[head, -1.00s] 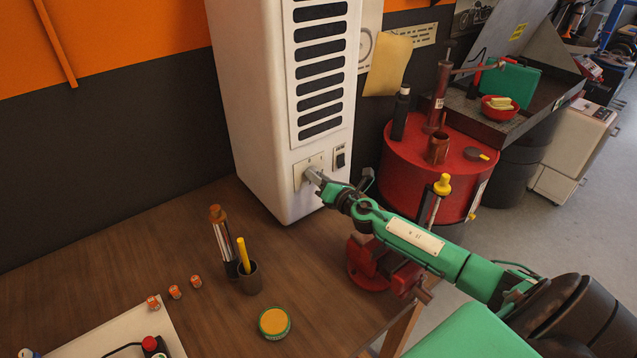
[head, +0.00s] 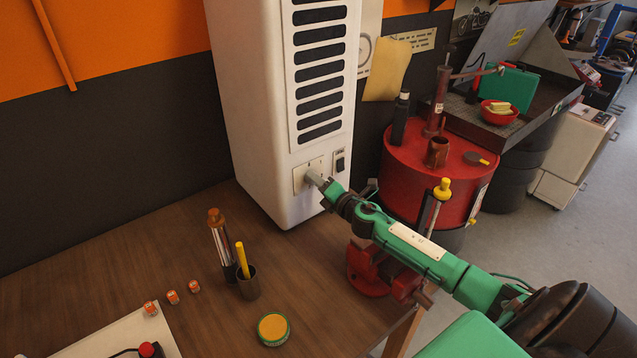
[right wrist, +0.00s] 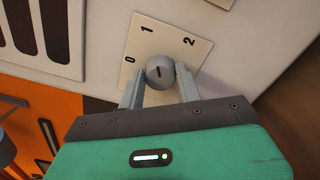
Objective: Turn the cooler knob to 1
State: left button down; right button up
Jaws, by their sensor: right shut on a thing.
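The cooler (head: 238,110) is a tall white cabinet with dark vent slots, at the back of the wooden table. Low on its front is a pale dial plate (head: 300,178). In the right wrist view the plate (right wrist: 182,27) reads 0, 1 and 2 around a round grey knob (right wrist: 160,72). The knob has a short dark mark; I cannot tell exactly which number it points to. My right gripper (head: 314,179) is shut on the knob, with one finger on each side of it in the right wrist view (right wrist: 160,84). My left gripper is out of view.
A dark switch (head: 340,161) is right of the dial plate. A red vise (head: 368,272) is below my right forearm, and a red drum (head: 405,165) stands behind it. A bottle (head: 222,243), a cup (head: 248,284) and a yellow-lidded tin (head: 273,328) are on the table.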

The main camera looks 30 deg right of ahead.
jog(key=o, duration=0.9)
jog(key=shift+d, duration=0.1)
jog(key=shift+o, duration=0.2)
jog(key=shift+s, duration=0.1)
jog(key=s+b, duration=0.3)
jog(key=s, duration=0.4)
jog(key=shift+s+d, duration=0.15)
jog(key=shift+d, duration=0.1)
